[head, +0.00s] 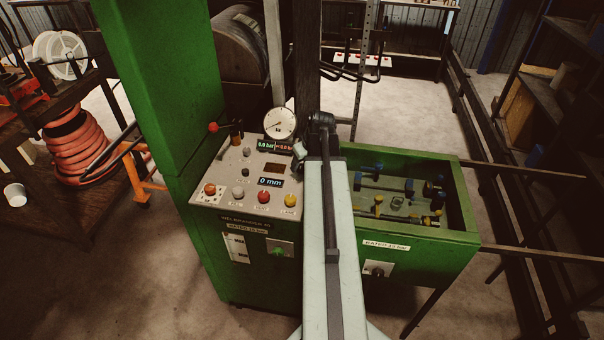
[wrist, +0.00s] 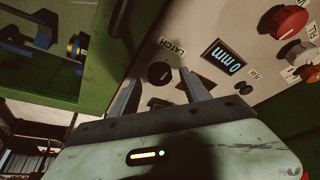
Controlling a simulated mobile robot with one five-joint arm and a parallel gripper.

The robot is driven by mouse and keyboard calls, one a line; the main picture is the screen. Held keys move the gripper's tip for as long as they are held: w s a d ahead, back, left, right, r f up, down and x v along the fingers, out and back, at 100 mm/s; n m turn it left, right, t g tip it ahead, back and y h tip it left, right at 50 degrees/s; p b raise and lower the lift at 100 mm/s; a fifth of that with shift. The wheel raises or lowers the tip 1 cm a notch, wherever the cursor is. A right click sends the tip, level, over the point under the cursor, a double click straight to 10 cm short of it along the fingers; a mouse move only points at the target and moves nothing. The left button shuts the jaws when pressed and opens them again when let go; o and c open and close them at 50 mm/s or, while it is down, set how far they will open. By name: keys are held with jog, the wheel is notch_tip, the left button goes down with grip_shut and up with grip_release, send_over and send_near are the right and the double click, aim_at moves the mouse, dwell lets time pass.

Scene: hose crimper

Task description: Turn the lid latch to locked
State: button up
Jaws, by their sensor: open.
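The latch knob (wrist: 159,72) is a small dark round knob on the pale control panel, beside a printed LATCH label (wrist: 171,47) in the wrist view. My gripper (wrist: 161,77) is open, with one finger on each side of the knob in the picture. I cannot tell whether either finger touches it. The knob's pointing direction is too dark to read. In the head view the control panel (head: 233,190) is on the green machine, and my arm hides the latch area and most of the gripper.
A panel display (wrist: 222,56) reads 0 mm. Red, white and yellow buttons, such as the red one (head: 264,196), sit nearby. A pressure gauge (head: 280,123) and a red-tipped lever (head: 213,128) stand above the panel. A green trough (head: 455,238) with several fittings is on the right.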

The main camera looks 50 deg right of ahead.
jog(key=shift+w+f, duration=0.2)
jog(key=shift+f, duration=0.5)
jog(key=shift+r, duration=0.1)
jog(key=shift+c, duration=0.3)
